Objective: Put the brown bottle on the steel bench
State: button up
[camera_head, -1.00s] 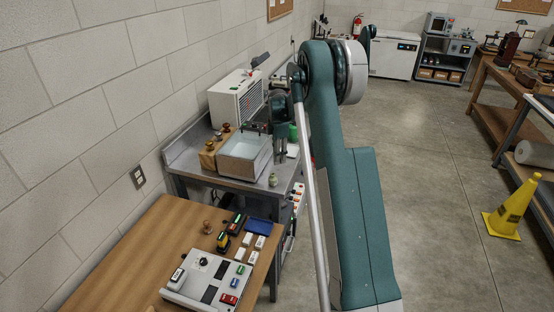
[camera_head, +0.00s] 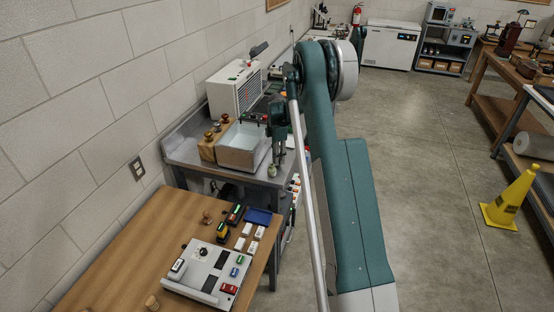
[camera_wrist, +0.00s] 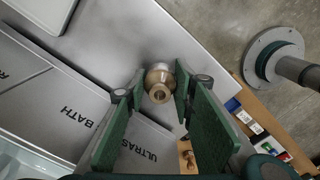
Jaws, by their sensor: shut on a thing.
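The brown bottle (camera_wrist: 158,78), tan and small with a round open neck, stands between the green fingers of my gripper (camera_wrist: 160,100) in the wrist view. In the head view the bottle (camera_head: 272,170) shows olive-tan just below my gripper (camera_head: 277,155). My gripper is shut on it. The bottle is over the front right part of the grey steel bench (camera_head: 262,182). I cannot tell whether its base touches the bench top. Bare bench top (camera_wrist: 130,40) also shows beyond the bottle in the wrist view.
An open water bath (camera_head: 240,158) stands left of the gripper on the bench, with a wooden block (camera_head: 208,150) beside it. A white ventilated unit (camera_head: 235,92) is behind. A wooden table (camera_head: 130,250) with a control panel (camera_head: 210,272) is in front. A yellow cone (camera_head: 511,198) stands right.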

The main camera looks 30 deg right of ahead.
jog(key=shift+f, duration=0.4)
jog(key=shift+f, duration=0.15)
jog(key=o, duration=0.9)
notch_tip(320, 180, up, 12)
jog(key=shift+r, duration=0.15)
dwell(0.6)
